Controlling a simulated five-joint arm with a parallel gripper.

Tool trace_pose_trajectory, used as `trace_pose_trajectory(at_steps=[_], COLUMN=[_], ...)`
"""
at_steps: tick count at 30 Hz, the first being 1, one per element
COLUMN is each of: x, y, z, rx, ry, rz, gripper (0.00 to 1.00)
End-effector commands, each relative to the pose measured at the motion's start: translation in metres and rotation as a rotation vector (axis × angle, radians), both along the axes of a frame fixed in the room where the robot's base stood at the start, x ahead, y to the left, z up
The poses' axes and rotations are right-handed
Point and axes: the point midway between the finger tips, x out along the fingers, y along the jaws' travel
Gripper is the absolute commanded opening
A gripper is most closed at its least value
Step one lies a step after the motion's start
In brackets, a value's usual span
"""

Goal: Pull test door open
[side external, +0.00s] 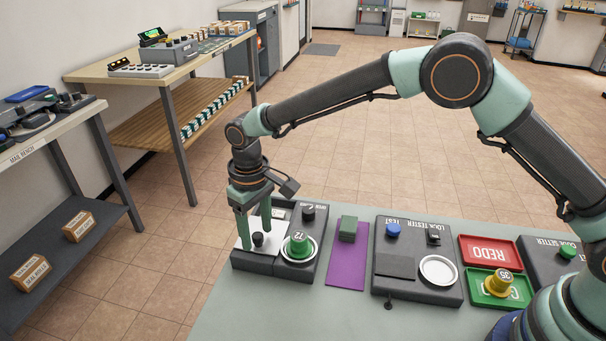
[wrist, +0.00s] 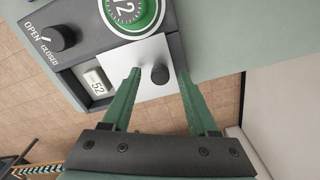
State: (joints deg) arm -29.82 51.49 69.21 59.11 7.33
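A white door-like plate (wrist: 150,92) with a black knob (wrist: 159,74) lies on the dark device at the table's left end. The plate also shows in the side external view (side external: 243,243), with its knob (side external: 258,239). My gripper (side external: 256,234) points down over this plate. In the wrist view my gripper (wrist: 160,74) is open, with one green finger on each side of the knob and a visible gap at both. I cannot tell the exact fingertip height. A small window (wrist: 96,83) showing 52 sits beside the plate.
The same device carries a black OPEN/CLOSED dial (wrist: 61,38) and a green knob marked 72 (side external: 299,241).

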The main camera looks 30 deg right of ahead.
Motion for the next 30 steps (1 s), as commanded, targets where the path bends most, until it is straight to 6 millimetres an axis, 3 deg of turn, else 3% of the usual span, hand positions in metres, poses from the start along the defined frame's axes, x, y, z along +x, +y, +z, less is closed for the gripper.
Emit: trace_pose_trajectory(at_steps=[8, 21, 30], x=[0.000, 0.000, 0.000], y=[0.000, 0.000, 0.000], z=[0.008, 0.091, 0.119], rx=[0.000, 0.001, 0.000], ry=[0.001, -0.002, 0.001], rz=[0.000, 0.000, 0.000], gripper=[0.60, 0.60, 0.60])
